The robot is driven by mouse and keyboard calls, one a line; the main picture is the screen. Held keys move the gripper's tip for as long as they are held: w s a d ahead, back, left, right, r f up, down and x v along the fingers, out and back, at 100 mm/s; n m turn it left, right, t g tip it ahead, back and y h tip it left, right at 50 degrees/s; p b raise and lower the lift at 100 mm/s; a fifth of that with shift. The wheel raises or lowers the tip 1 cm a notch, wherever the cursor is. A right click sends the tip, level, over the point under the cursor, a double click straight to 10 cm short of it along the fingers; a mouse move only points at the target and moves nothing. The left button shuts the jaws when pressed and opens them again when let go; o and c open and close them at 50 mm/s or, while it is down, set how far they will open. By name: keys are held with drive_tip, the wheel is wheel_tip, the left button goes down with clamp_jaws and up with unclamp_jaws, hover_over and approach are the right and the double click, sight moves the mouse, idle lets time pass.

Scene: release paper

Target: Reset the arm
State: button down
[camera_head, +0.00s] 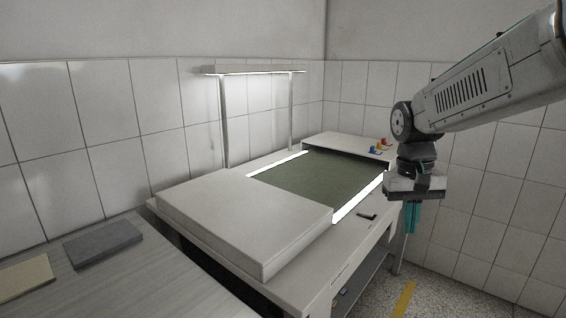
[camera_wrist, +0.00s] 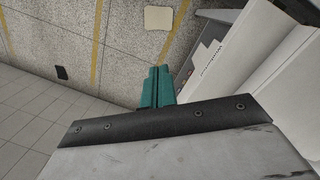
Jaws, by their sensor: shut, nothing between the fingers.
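My gripper (camera_head: 412,217) has teal fingers and hangs pointing down from my arm at the right of the head view. It is in the air just off the right edge of the white workbench (camera_head: 300,290). In the wrist view my gripper (camera_wrist: 158,84) shows its teal fingers side by side, shut, with nothing held. Beyond them is the speckled floor (camera_wrist: 130,50).
The bench carries a raised white block (camera_head: 240,215), a green mat (camera_head: 315,175) between bright strips, a lamp frame (camera_head: 255,70) and coloured knobs (camera_head: 378,146). A side table (camera_head: 130,280) at left holds a grey block (camera_head: 103,242). Tiled walls stand behind and right.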

drive_tip(key=s+n+t, duration=0.1)
drive_tip(key=s+t, duration=0.1)
drive_tip(key=s, duration=2.3)
drive_tip(key=shift+r+y, duration=0.25)
drive_tip(key=shift+y, duration=0.15)
drive_tip(key=shift+d, duration=0.1)
